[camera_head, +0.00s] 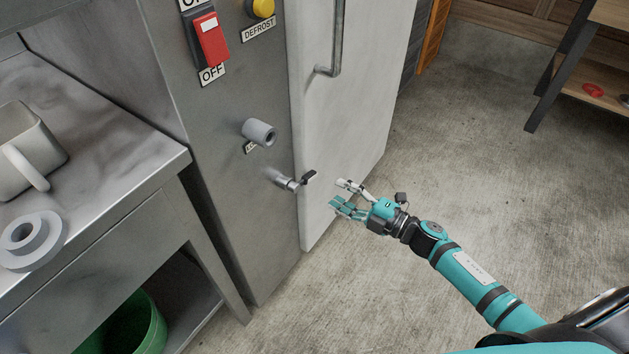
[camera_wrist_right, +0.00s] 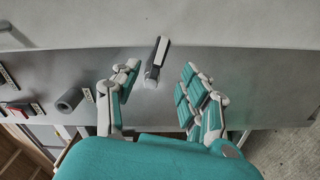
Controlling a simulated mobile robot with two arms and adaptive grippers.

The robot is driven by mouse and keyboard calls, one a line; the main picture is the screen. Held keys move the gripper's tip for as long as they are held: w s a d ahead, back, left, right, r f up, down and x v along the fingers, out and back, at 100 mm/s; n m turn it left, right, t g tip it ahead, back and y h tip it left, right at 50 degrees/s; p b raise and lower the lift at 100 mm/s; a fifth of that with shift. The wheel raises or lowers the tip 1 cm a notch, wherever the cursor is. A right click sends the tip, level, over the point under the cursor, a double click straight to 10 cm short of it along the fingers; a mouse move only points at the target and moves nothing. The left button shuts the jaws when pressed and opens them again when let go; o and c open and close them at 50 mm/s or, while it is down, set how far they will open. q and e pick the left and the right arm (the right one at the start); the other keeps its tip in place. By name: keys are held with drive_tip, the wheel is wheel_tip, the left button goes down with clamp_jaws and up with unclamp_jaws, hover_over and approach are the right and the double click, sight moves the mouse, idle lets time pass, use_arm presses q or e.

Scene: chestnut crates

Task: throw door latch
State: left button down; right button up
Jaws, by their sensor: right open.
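The door latch (camera_head: 288,182) is a small metal piece with a dark tip, low on the steel panel beside the edge of the white door (camera_head: 355,110). In the right wrist view the latch (camera_wrist_right: 157,58) shows as a short lever with a dark arm and a pale rounded end. My right gripper (camera_head: 342,195) is open and empty, just right of the latch in the head view. In the wrist view the latch appears in the gap between the spread fingers of this gripper (camera_wrist_right: 160,80), apparently ahead of them and apart. My left gripper is not in view.
A grey knob (camera_head: 260,132) sticks out above the latch. A red switch (camera_head: 211,38) and a yellow button (camera_head: 262,8) sit higher up. A steel counter (camera_head: 140,185) with a mug (camera_head: 30,145) is at left. The floor at right is clear up to a shelf unit.

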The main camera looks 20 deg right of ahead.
sight(312, 179)
drive_tip(key=x, duration=0.8)
drive_tip(key=shift+b, duration=0.4)
clamp_jaws()
